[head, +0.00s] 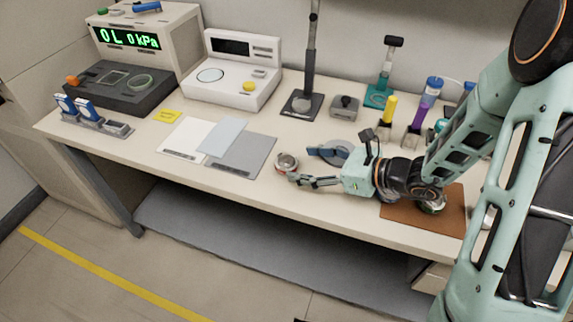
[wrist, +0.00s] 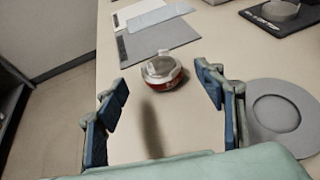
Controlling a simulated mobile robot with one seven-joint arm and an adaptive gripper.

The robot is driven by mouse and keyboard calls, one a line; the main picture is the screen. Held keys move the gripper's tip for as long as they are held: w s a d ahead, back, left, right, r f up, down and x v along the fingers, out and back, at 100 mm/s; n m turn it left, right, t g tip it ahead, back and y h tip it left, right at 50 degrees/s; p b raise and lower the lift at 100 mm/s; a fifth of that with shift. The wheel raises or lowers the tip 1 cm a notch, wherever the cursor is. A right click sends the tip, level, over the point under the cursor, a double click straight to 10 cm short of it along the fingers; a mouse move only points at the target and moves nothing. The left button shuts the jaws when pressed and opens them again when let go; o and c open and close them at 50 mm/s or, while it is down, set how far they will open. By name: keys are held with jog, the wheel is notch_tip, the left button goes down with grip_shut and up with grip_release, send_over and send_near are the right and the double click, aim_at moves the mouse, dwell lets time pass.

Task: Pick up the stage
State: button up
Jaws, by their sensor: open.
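A small round silver piece with a red side (head: 287,162), which looks like the stage, sits upright on the bench near its front edge. It also shows in the wrist view (wrist: 163,73), with a flat metallic top and a small tab at its far side. No label confirms its name. My gripper (head: 307,167) is low over the bench, to the right of the piece. In the wrist view my gripper (wrist: 161,80) has its blue-padded fingers spread wide and empty, with the piece ahead between the tips. I see no contact.
A grey disc with a round recess (wrist: 272,112) lies close beside the right finger in the wrist view. Grey and white mats (head: 245,155) lie to the left. A brown mat (head: 452,212) lies under my wrist. Instruments and a stand (head: 302,103) line the back.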

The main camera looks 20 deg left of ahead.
aim_at(294, 164)
jog(key=x, duration=0.4)
jog(key=shift+d+f, duration=0.2)
jog(key=shift+f, duration=0.2)
jog(key=shift+w+a+f, duration=0.1)
jog(key=shift+a+f, duration=0.05)
jog(key=shift+a, duration=0.25)
jog(key=c, duration=1.3)
